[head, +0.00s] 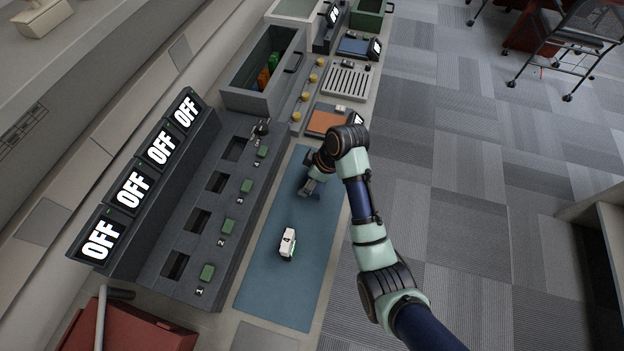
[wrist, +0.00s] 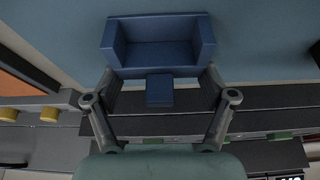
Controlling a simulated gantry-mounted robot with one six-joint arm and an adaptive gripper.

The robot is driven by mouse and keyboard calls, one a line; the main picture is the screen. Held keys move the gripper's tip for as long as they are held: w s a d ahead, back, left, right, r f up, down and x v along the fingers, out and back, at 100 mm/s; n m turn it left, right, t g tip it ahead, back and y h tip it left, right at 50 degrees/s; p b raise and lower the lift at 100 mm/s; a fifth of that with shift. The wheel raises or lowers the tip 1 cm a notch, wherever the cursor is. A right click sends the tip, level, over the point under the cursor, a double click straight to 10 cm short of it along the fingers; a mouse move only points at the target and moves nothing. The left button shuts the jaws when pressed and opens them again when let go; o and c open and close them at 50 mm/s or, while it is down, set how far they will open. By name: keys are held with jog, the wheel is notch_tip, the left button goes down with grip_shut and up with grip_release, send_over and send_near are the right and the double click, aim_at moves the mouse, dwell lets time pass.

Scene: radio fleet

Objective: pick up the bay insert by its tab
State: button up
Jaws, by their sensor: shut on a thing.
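The bay insert (wrist: 160,58) is a blue, open-fronted box piece with a short square tab (wrist: 160,90) at its lower middle in the wrist view. My gripper (wrist: 160,78) is shut on the insert. Its two fingers reach up either side of the tab toward the insert's lower corners. A gap shows between each finger and the tab's visible part, and the exact contact is hidden. In the head view my gripper (head: 311,188) is low over the upper part of the blue mat (head: 270,280); the insert is hard to make out there.
A white radio marked 4 (head: 288,243) stands on the mat. Left of it is a grey console (head: 180,290) with several dark bays, green buttons and OFF displays (head: 135,190). A grey bin (head: 262,100) and an orange pad (head: 328,122) lie beyond. The mat's lower part is clear.

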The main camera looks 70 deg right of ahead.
notch_tip(320, 180, up, 20)
jog(key=p, duration=1.2)
